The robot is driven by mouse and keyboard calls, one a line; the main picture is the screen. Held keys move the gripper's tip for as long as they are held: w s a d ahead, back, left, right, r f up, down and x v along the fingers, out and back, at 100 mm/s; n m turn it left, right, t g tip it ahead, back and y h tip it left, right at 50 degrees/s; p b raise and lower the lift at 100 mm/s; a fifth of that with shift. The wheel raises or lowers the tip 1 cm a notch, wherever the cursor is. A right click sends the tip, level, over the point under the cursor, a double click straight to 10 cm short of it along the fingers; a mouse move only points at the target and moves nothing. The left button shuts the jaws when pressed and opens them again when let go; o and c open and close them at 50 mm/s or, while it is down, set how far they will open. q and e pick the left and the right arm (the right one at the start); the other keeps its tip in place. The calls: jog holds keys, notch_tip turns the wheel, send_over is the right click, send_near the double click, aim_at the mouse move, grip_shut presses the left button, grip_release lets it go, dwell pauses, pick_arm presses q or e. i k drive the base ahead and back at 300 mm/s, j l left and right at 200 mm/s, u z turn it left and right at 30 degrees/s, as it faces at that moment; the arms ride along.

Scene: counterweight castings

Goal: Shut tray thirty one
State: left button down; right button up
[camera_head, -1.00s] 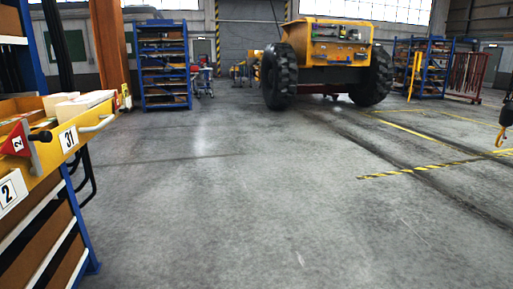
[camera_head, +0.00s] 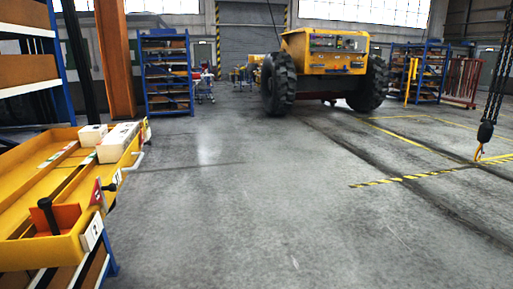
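A long yellow tray (camera_head: 30,172) sticks out of the blue rack at the left and is seen from above. A light curved handle (camera_head: 133,161) and a white label (camera_head: 116,178), now at a slant, are on its front side; the label read 31 a second ago. A white box (camera_head: 119,142) and a smaller pale block (camera_head: 93,135) lie at its far end. At the near end are an orange-red piece with a black knob (camera_head: 47,212), a red tag (camera_head: 97,195) and a label 2 (camera_head: 91,232). Neither gripper is in view.
The blue rack (camera_head: 61,55) with its brown bins stands at the left, beside an orange column (camera_head: 114,60). Grey floor (camera_head: 260,210) is open in front. A yellow wheeled machine (camera_head: 325,60) stands ahead. A chain hook (camera_head: 484,140) hangs at the right.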

aim_at(53, 164)
jog(key=i+u, duration=0.1)
jog(key=u, duration=0.4)
jog(key=i+l+u, duration=0.15)
jog(key=u, duration=0.35)
jog(key=i+l+u, duration=0.1)
jog(key=u, duration=0.35)
jog(key=i+l+u, duration=0.15)
jog(key=l+u, duration=0.15)
jog(key=i+l+u, duration=0.1)
jog(key=l+u, duration=0.15)
jog(key=l, duration=0.2)
jog(key=i+l+u, duration=0.1)
jog(key=l, duration=0.45)
jog(key=i+l+u, duration=0.1)
jog(key=l, duration=0.45)
jog(key=i+l+u, duration=0.1)
jog(key=l, duration=0.5)
